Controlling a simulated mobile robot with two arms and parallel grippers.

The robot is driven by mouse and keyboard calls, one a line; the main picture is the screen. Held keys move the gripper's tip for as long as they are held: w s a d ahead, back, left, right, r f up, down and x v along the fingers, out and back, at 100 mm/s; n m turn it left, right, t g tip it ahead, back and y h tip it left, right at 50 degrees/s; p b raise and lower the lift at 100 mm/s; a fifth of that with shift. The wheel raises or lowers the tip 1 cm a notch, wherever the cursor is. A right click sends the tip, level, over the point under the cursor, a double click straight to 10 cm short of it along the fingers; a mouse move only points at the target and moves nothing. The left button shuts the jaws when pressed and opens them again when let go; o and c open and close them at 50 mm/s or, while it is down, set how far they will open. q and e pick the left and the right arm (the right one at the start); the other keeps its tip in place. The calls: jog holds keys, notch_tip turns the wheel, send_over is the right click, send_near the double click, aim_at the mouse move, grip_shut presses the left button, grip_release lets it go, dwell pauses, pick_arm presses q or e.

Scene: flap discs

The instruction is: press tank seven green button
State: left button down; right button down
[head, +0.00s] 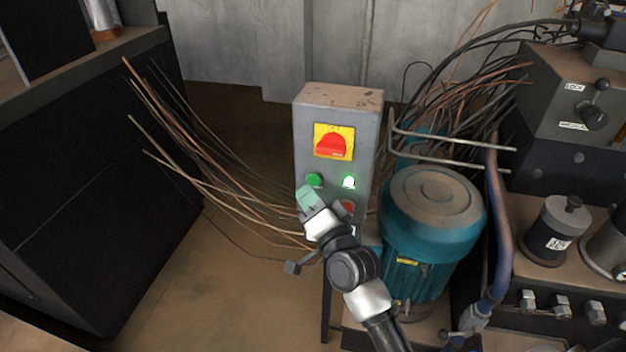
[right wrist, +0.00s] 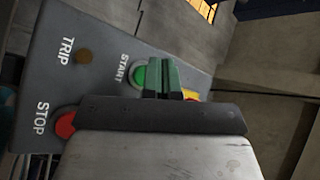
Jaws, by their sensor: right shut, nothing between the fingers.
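A grey control box (head: 309,121) stands upright in the middle of the head view. Its green button (head: 314,180) sits on the front face, left of a white lit lamp (head: 348,182). In the right wrist view the green button (right wrist: 139,76) is labelled START and is partly hidden by my fingers. My right gripper (head: 307,197) is shut and empty, with green fingertips just below the button in the head view. In the right wrist view the fingertips (right wrist: 165,78) overlap the button's edge; I cannot tell whether they touch it. No tank number is readable. My left gripper is out of view.
A red button (right wrist: 66,124) labelled STOP and a red rotary switch on a yellow plate (head: 333,142) are on the same box. A teal motor (head: 430,236) stands close on the right. Loose copper wires (head: 222,197) spread left. A dark cabinet (head: 95,170) stands at left.

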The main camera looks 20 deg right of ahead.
jog(key=s+a, duration=0.1)
jog(key=s+a+p, duration=0.1)
jog(key=s+p, duration=0.1)
jog(key=s, duration=0.1)
jog(key=shift+s+a, duration=0.1)
jog(key=shift+a, duration=0.3)
dwell(0.5)
